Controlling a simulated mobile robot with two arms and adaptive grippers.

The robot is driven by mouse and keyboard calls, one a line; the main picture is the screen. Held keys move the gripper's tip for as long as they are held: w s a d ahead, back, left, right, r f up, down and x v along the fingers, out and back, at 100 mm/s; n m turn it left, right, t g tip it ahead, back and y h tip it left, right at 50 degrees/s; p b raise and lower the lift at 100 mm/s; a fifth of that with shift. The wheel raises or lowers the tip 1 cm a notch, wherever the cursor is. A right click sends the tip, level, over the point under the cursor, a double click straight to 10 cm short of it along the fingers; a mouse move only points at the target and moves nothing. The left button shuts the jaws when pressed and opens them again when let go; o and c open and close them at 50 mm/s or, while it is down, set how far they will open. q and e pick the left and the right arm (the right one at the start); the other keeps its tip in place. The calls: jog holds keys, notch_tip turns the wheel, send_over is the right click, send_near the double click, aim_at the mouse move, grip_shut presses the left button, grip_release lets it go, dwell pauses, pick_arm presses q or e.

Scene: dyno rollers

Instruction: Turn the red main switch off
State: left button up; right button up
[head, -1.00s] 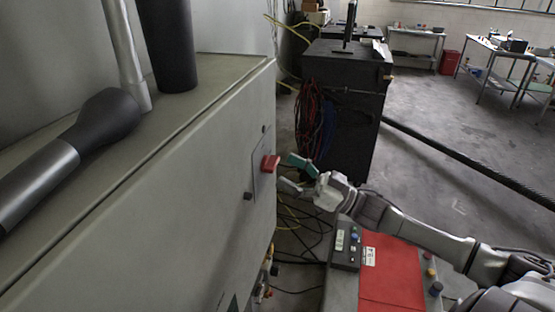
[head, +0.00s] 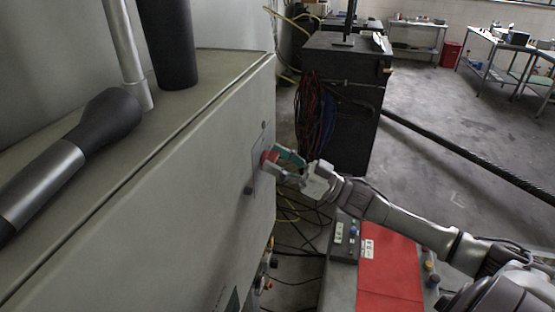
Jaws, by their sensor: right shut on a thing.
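The red main switch (head: 267,157) sticks out from the side face of the large grey cabinet (head: 190,190), near its far end. My right gripper (head: 276,162) reaches in from the right and has its fingers around the switch, shut on it. The fingers hide part of the switch, and its exact turn angle is hard to tell. My left gripper is not in view.
A control box (head: 347,236) and a red-topped unit (head: 390,275) stand below my right arm. A black cabinet (head: 345,105) with hanging cables is behind. Loose cables lie on the floor beside the grey cabinet. Open floor lies to the right.

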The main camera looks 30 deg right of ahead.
jog(key=n+g+y+b, duration=0.1)
jog(key=n+g+b, duration=0.1)
jog(key=n, duration=0.4)
jog(key=n+g+y+b, duration=0.1)
jog(key=n+g+b, duration=0.2)
jog(key=n+b, duration=0.2)
jog(key=n+g+b, duration=0.2)
jog(key=n+b, duration=0.2)
jog(key=n, duration=0.3)
jog(key=shift+r+g+y, duration=0.1)
jog(key=shift+g+y, duration=0.3)
jog(key=n+g+h+b, duration=0.1)
jog(key=n, duration=0.3)
jog(key=shift+a, duration=0.1)
jog(key=shift+n, duration=0.4)
jog(key=o, duration=1.2)
jog(key=shift+c, duration=0.2)
jog(key=shift+s, duration=0.1)
